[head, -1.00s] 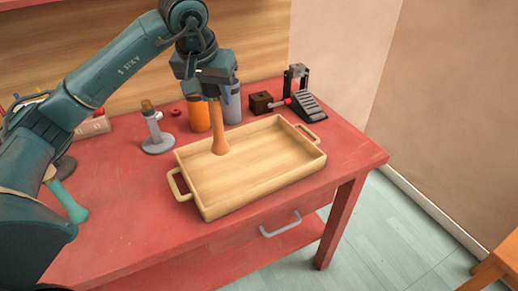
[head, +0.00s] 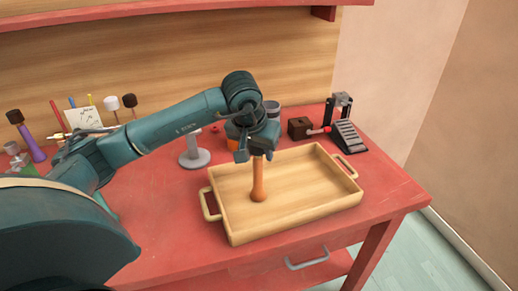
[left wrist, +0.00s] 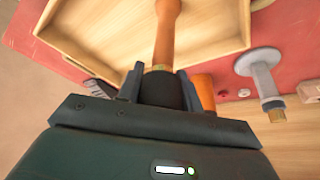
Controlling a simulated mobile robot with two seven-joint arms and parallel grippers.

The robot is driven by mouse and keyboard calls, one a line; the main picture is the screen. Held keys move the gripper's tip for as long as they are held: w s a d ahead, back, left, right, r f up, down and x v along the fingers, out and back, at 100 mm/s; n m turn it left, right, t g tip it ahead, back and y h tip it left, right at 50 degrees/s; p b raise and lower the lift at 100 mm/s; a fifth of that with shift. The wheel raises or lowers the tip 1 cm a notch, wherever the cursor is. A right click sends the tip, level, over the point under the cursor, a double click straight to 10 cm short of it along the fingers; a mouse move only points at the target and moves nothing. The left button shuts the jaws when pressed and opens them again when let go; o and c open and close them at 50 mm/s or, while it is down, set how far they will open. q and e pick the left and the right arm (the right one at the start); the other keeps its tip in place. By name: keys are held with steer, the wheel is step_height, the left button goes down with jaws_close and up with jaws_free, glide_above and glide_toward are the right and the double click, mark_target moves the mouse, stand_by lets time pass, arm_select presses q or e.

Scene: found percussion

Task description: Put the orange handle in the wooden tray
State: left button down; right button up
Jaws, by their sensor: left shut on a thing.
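The orange handle (head: 258,180) hangs upright from my left gripper (head: 257,150), which is shut on its upper end. Its lower end is inside the outline of the wooden tray (head: 310,217), at or just above the tray floor; I cannot tell if it touches. The tray is on the red table, with a loop grip at each end. In the left wrist view the handle (left wrist: 167,35) extends away from between the fingers (left wrist: 160,78), over the tray (left wrist: 90,69). My right gripper is not in view.
Behind the tray are a grey stand (head: 195,155), an orange cylinder partly hidden by my gripper, and a small brown block (head: 299,127). A black pedal device (head: 347,135) is at the back right. Mallets and a purple-handled tool (head: 32,146) are at the left.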

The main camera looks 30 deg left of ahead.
arm_select(q)
steer(key=shift+f, duration=0.1)
steer(key=c, duration=0.9)
jaws_free()
